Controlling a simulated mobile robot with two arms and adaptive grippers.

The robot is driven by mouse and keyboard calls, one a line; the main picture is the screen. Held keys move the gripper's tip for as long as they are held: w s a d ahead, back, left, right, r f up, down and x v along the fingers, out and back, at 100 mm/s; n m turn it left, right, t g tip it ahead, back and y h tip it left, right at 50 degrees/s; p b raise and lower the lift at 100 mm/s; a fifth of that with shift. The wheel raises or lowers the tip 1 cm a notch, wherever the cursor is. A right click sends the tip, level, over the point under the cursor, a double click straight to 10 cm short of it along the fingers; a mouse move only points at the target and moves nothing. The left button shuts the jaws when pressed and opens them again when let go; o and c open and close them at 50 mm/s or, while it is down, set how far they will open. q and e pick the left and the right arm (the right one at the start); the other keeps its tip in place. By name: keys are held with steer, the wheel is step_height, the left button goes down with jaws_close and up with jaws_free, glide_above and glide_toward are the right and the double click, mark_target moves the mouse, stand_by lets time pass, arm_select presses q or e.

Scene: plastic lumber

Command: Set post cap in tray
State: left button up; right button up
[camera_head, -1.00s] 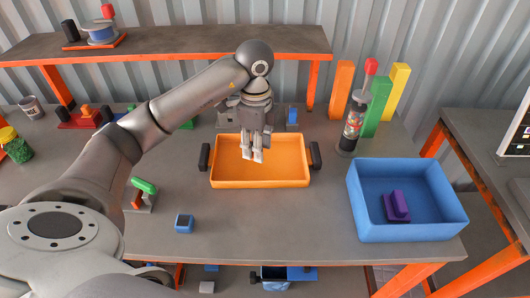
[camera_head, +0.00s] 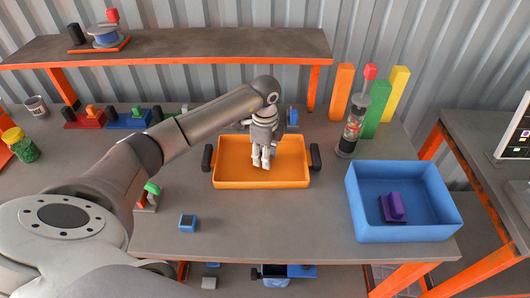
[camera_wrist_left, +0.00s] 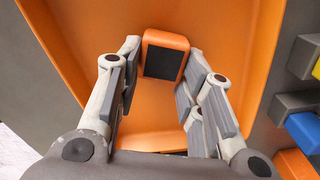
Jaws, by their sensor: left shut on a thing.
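An orange post cap (camera_wrist_left: 163,56) with a dark square face shows between the fingertips in the left wrist view. My left gripper (camera_wrist_left: 164,75) is shut on it, one finger on each side. In the head view the left gripper (camera_head: 261,163) points down inside the orange tray (camera_head: 230,183), over its middle. The cap cannot be made out against the orange tray there. In the wrist view the tray's floor and walls (camera_wrist_left: 235,40) surround the cap; whether the cap touches the floor cannot be told. My right gripper is not in view.
A blue bin (camera_head: 400,228) with a purple part (camera_head: 392,208) stands at right. A dark bottle (camera_head: 353,128) and coloured posts (camera_head: 341,92) stand behind. A shelf (camera_head: 180,48) spans the back.

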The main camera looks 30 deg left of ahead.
arm_select(q)
steer(key=shift+f, duration=0.2)
steer(key=o, duration=1)
steer(key=shift+r, duration=0.1)
steer(key=shift+r, duration=0.1)
steer(key=shift+r, duration=0.2)
steer(key=shift+r+b, duration=1.2)
steer(key=shift+r, duration=4.65)
